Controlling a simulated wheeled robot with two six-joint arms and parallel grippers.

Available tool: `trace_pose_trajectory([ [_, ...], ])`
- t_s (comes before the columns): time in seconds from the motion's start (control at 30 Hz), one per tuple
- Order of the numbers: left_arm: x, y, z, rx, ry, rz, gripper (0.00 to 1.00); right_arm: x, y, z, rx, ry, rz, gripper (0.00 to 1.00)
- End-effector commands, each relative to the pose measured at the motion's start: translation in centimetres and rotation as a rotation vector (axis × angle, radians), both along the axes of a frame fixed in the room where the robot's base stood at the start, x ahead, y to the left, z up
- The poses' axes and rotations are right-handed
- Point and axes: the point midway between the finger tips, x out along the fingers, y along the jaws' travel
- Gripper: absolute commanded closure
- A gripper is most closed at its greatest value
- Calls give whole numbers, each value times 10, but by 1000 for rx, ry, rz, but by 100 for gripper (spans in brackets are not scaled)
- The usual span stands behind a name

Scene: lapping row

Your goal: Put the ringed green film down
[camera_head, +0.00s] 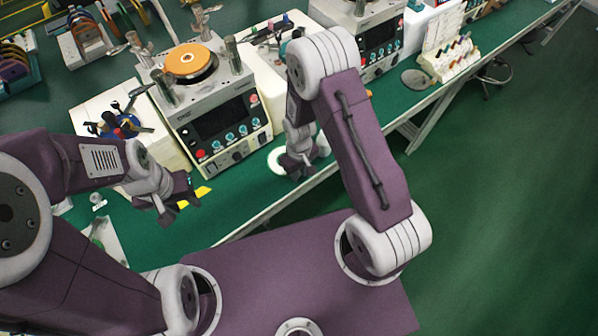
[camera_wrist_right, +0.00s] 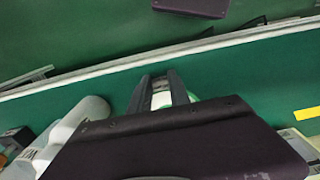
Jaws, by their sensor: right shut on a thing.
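The ringed green film shows as a pale ring (camera_head: 273,162) at the front of the green bench, partly covered by my right gripper (camera_head: 297,168). In the right wrist view a piece of the film, white and green (camera_wrist_right: 162,99), shows between the two dark fingers of my right gripper (camera_wrist_right: 160,88), which is shut on it. The rest of it is hidden behind the dark gripper body. I cannot tell whether the film touches the bench. My left gripper (camera_head: 180,207) is open and empty over the bench, further left.
A lapping machine (camera_head: 220,125) with an orange disc (camera_head: 188,61) stands behind the grippers. A white box with a blue-and-black fixture (camera_head: 120,124) stands to its left. A yellow mark (camera_head: 196,197) lies near my left gripper. Bare green bench lies between the grippers.

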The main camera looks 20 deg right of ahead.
Motion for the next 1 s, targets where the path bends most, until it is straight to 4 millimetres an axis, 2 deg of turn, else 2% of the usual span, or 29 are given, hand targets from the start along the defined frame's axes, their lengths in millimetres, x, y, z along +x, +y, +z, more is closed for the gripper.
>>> trace_pose_trajectory([
  [0.23,0,0,-4,0,0,0,64,0,0,-4,0,0,0,100],
  [0.27,0,0,-3,0,0,0,64,0,0,-3,0,0,0,72],
  [0.3,0,0,-2,0,0,0,64,0,0,-3,0,0,0,61],
  [0.33,0,0,-2,0,0,0,64,0,0,-3,0,0,0,55],
  [0.6,0,0,-2,0,0,0,64,0,0,-2,0,0,0,55],
  [0.73,0,0,1,0,0,0,64,1,0,6,0,-3,0,55],
  [0.87,0,0,2,0,0,0,64,2,0,30,1,-6,0,55],
  [1.0,0,0,5,0,0,0,64,2,0,67,1,-8,0,55],
])
